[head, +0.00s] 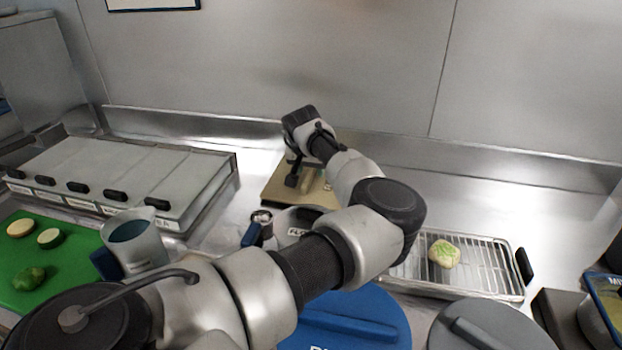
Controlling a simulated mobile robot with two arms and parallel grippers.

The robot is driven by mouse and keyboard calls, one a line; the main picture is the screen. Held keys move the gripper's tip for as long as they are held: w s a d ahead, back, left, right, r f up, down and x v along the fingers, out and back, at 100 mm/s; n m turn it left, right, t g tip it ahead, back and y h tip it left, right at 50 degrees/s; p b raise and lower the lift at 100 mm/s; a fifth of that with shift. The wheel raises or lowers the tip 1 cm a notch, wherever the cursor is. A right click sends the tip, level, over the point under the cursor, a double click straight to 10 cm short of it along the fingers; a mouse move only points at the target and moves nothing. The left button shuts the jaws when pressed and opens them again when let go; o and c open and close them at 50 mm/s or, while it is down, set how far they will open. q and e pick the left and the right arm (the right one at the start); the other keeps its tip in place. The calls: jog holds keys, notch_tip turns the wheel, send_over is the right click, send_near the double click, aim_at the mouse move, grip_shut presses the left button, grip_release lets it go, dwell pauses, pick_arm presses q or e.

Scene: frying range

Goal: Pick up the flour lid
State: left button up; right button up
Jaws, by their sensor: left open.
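A flat tan lid (275,195) with a raised tan grip lies on the steel counter, behind a round pale container (290,219) whose partly hidden label begins "FL". Some lettering shows at the tan lid's right, but my arm covers much of it, so I cannot read whether it says flour. My left gripper (293,172) is open, pointing down over the tan lid beside its raised grip. I cannot tell whether the fingers touch it. My right gripper is not in view.
A row of lidded bins (120,182) stands at left, by a green board (65,246) with vegetables. A blue lid (365,318) and grey lid (480,328) are in front. A wire-rack tray (492,268) holding a pale green-topped piece stands right. The back wall is close.

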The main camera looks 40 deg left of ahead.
pick_arm(q)
jog(key=shift+w+a+f, duration=0.2)
jog(key=shift+f, duration=0.35)
grip_shut()
jog(key=shift+r, duration=0.15)
